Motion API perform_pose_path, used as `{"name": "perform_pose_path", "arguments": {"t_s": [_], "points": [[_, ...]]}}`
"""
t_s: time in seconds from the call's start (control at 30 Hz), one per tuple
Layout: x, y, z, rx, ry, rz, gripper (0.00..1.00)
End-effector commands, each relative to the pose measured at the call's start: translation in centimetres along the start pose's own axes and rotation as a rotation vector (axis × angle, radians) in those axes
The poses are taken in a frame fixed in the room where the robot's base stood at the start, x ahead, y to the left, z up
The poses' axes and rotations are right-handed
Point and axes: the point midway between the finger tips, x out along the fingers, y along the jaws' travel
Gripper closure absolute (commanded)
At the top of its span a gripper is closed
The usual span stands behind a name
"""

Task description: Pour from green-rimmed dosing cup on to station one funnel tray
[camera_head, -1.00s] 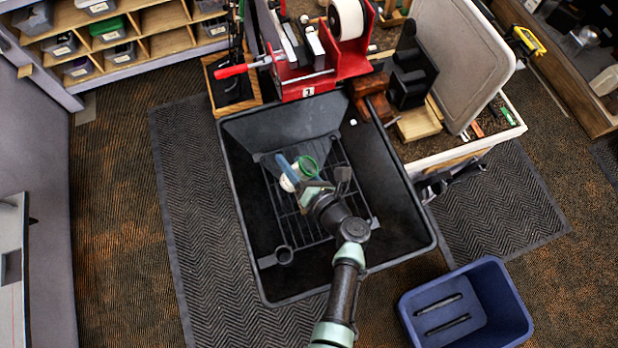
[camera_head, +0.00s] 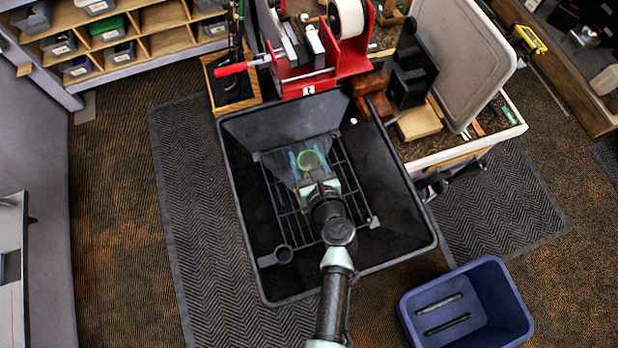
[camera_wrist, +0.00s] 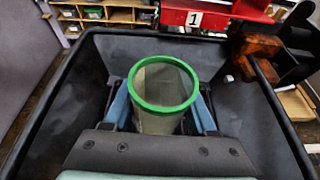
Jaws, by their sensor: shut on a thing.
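The green-rimmed dosing cup (camera_wrist: 163,85) is upright or nearly so in the wrist view, its mouth facing the camera; its lower part is hidden. In the head view its green rim (camera_head: 311,160) shows over the black funnel tray (camera_head: 229,140). My gripper (camera_head: 308,161) is shut on the cup, with a blue finger on each side; it also shows in the wrist view (camera_wrist: 161,108). The tray has a wire rack (camera_head: 285,225) inside. The number 1 label (camera_wrist: 194,19) is on the red stand behind the tray. I cannot tell what is in the cup.
The red stand (camera_head: 345,65) with a tape roll stands at the tray's back edge. A wooden-edged workbench (camera_head: 465,145) and a clamp (camera_head: 450,178) are to the right. A blue bin (camera_head: 465,310) stands on the floor at the lower right. The floor left of the tray is clear.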

Motion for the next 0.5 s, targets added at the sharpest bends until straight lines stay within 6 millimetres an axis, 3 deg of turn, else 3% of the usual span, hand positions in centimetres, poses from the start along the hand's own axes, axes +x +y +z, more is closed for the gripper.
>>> {"name": "perform_pose_path", "arguments": {"t_s": [0.27,0.5], "points": [[-0.1,0.0,0.2,-0.003,-0.001,0.000,0.99],[-0.7,0.0,1.8,-0.003,-0.001,0.001,0.99]]}}
